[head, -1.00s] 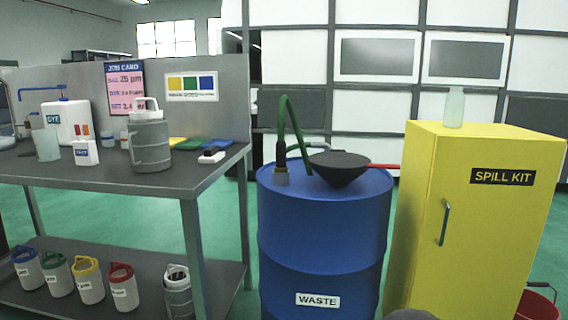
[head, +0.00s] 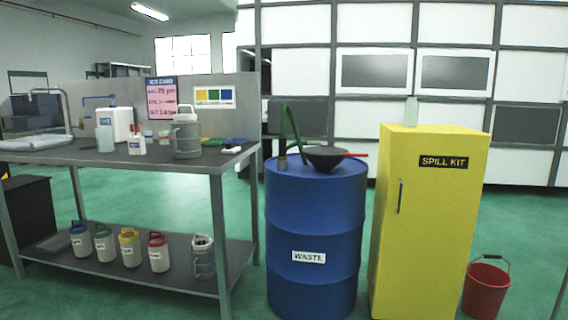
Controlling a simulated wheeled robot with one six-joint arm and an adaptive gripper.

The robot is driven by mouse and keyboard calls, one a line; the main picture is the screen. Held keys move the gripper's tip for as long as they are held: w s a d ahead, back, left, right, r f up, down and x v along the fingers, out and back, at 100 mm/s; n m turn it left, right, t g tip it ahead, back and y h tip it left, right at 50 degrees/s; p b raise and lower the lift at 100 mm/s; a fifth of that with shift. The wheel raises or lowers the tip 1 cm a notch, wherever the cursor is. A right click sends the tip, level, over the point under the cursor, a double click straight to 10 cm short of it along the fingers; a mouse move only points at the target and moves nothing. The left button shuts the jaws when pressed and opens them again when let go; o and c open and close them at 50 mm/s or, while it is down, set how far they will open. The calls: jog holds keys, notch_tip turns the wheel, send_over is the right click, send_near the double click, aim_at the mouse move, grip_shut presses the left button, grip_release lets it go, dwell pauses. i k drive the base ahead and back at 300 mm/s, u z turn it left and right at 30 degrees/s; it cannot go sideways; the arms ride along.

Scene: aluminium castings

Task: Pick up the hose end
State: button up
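A green hose (head: 292,122) stands in an arch on top of the blue waste drum (head: 312,225). Its left side comes down to a dark piece above a grey-brown fitting (head: 282,163) on the drum lid. Its right side comes down to the lid beside the black funnel (head: 326,157). Which of these is the loose hose end, I cannot tell at this size. My gripper is not in view.
A grey workbench (head: 160,156) with jugs and bottles stands left of the drum. A yellow spill kit cabinet (head: 425,240) stands close on its right, with a glass bottle (head: 411,111) on top. A red bucket (head: 485,290) is on the floor at right. A red rod (head: 357,155) sticks out by the funnel.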

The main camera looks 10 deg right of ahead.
aim_at(282, 155)
jog(key=u, duration=0.7)
jog(key=i, duration=2.05)
jog(key=z, duration=0.85)
